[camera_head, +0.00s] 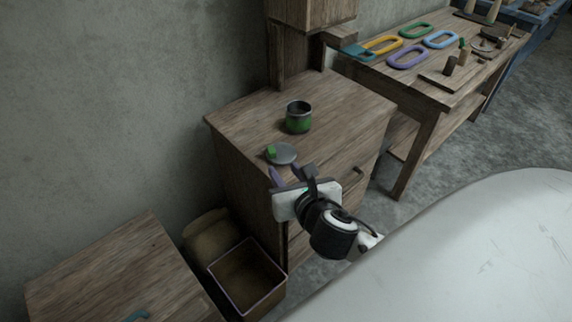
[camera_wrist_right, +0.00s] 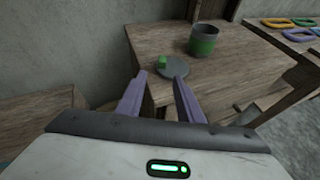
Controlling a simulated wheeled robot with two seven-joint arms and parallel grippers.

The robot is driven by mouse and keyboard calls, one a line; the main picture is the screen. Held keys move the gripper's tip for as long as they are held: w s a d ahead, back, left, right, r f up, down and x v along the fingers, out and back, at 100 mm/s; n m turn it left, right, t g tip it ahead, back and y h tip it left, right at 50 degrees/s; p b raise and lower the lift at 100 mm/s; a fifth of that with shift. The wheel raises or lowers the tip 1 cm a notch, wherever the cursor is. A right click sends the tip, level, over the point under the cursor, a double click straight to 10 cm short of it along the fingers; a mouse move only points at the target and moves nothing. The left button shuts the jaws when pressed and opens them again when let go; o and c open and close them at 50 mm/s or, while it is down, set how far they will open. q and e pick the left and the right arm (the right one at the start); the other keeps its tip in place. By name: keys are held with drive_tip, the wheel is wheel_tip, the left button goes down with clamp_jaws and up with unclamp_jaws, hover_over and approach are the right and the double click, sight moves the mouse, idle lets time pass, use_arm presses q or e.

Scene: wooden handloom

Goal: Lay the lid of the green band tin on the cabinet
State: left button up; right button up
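The green band tin (camera_head: 298,117) stands upright and open on the wooden cabinet (camera_head: 245,115). Its lid (camera_head: 284,154), a grey disc with a green knob, lies on the cabinet top near the front left edge, apart from the tin. In the right wrist view the tin (camera_wrist_right: 203,40) is behind the lid (camera_wrist_right: 174,69). My right gripper (camera_head: 284,174) is just in front of the lid at the cabinet edge. Its purple fingers (camera_wrist_right: 159,85) are spread apart with nothing between them, and the lid lies beyond their tips. My left gripper is not in view.
A workbench (camera_head: 437,96) at the upper right holds coloured oval rings and tools. A bin (camera_head: 248,283) stands on the floor left of the cabinet. Another wooden top (camera_head: 110,275) is at lower left. The cabinet top right of the tin is clear.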

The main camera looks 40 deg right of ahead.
drive_tip(key=s+a+f+m+g+y, duration=0.2)
drive_tip(key=s+a+f+m, duration=0.4)
drive_tip(key=m, duration=0.8)
drive_tip(key=s+a+f+m+g+y, duration=0.2)
drive_tip(key=s+a+f+m+y, duration=0.2)
drive_tip(key=s+f+m, duration=0.6)
wheel_tip(320, 180, down, 4)
drive_tip(key=a+m, duration=0.2)
drive_tip(key=m, duration=0.3)
drive_tip(key=shift+s+a+m, duration=0.3)
drive_tip(key=shift+a, duration=0.1)
drive_tip(key=shift+d, duration=0.1)
